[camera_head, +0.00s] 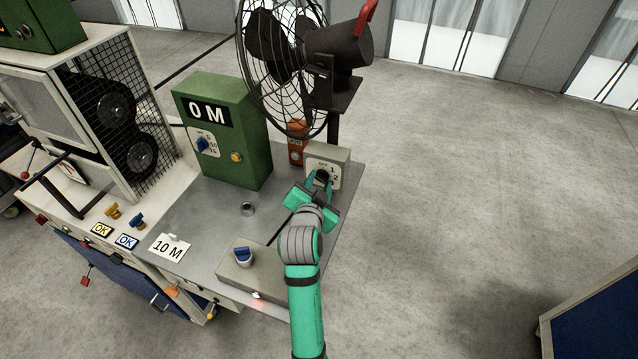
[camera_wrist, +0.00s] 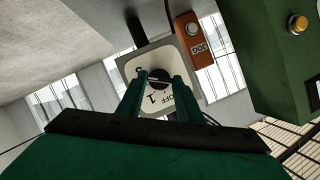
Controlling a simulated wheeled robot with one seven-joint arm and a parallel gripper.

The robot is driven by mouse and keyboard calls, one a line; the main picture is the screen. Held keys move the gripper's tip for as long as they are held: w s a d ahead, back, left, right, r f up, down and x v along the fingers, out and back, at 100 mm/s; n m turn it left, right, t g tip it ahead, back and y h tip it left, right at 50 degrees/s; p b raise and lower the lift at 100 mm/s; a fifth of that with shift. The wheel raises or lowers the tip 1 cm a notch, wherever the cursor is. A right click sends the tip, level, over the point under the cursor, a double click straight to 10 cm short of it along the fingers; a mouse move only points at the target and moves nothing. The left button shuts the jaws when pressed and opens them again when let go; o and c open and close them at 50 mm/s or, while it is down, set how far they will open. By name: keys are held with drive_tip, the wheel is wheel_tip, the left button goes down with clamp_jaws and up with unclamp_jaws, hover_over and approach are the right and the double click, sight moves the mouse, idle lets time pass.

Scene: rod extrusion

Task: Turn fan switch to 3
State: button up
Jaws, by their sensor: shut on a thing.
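The fan switch (camera_head: 338,163) is a grey box with a pale dial plate on the right rear of the table. Its plate carries OFF and numbers around a dark round knob (camera_wrist: 157,78). My gripper (camera_head: 321,178) is at the plate with its fingers on either side of the knob, shut on it. In the wrist view OFF and 1 show at the bottom of the plate (camera_wrist: 167,101), and the fingers hide part of it. The knob's pointer setting cannot be read. The black caged fan (camera_head: 338,48) stands behind the switch.
A green box (camera_head: 238,150) reading "0 M" stands to the left, with an orange box (camera_head: 297,150) between it and the switch. A grey box with a blue knob (camera_head: 243,254) sits near the front edge. Open floor lies to the right.

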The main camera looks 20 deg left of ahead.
drive_tip(key=shift+d+m+y, duration=0.15)
drive_tip(key=shift+m+y, duration=0.55)
drive_tip(key=shift+m, duration=0.4)
drive_tip(key=o, duration=1.1)
drive_tip(key=v, duration=1)
drive_tip(key=shift+s+f, duration=0.15)
drive_tip(key=shift+s, duration=0.3)
